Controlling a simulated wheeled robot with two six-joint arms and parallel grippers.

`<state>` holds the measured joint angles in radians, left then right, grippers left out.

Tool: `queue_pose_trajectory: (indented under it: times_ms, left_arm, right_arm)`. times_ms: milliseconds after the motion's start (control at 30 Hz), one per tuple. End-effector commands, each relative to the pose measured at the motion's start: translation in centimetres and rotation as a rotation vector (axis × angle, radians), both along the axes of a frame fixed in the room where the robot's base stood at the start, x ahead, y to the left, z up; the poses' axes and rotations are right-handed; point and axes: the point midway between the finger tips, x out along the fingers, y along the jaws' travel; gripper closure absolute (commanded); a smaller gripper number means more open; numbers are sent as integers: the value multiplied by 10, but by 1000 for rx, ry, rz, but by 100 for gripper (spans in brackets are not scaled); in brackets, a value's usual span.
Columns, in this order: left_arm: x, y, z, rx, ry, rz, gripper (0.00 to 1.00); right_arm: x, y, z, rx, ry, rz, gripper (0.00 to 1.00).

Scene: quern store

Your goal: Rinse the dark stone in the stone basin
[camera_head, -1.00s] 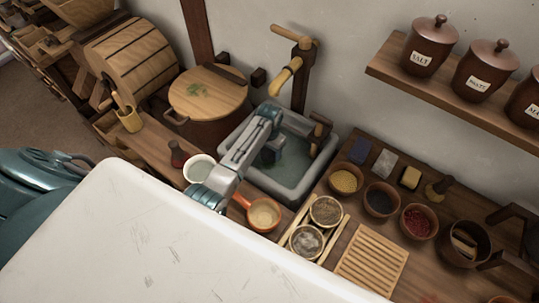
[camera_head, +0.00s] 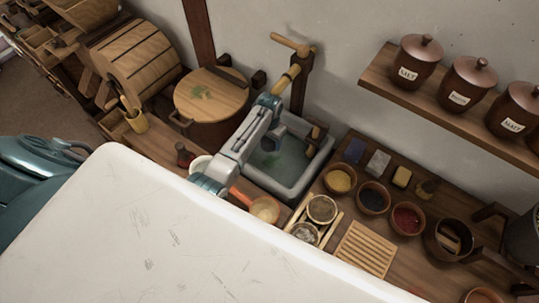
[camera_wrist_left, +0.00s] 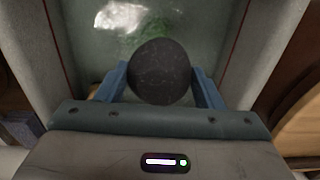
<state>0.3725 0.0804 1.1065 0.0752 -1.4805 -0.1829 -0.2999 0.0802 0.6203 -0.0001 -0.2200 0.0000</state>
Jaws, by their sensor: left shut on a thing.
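The dark stone (camera_wrist_left: 160,72) is round and dark grey. My left gripper (camera_wrist_left: 161,88) is shut on it, with one blue finger on each side in the left wrist view. In the head view my left gripper (camera_head: 274,134) is over the stone basin (camera_head: 322,158), and the arm hides part of it. The grey basin holds greenish water (camera_head: 288,160), which shows behind the stone in the wrist view. Whether the stone touches the water I cannot tell. My right gripper is in neither view.
A wooden post with a tap (camera_head: 290,75) stands behind the basin. A lidded tub (camera_head: 210,95) is left of it. Bowls, including one with red contents (camera_head: 407,219), and a slatted board (camera_head: 366,249) crowd the counter at right. A shelf with jars (camera_head: 418,62) hangs above.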

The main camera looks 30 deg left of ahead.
Motion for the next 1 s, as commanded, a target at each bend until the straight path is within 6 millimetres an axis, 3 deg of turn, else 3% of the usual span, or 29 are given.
queue_pose_trajectory:
  times_ms: [267,600,1000]
  left_arm:
    - [0,0,23,0,-2,0,73]
    - [0,0,45,1,-2,0,73]
    - [0,0,46,0,-1,0,73]
  right_arm:
    - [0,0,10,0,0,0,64]
    - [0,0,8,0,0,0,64]
    - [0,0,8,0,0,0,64]
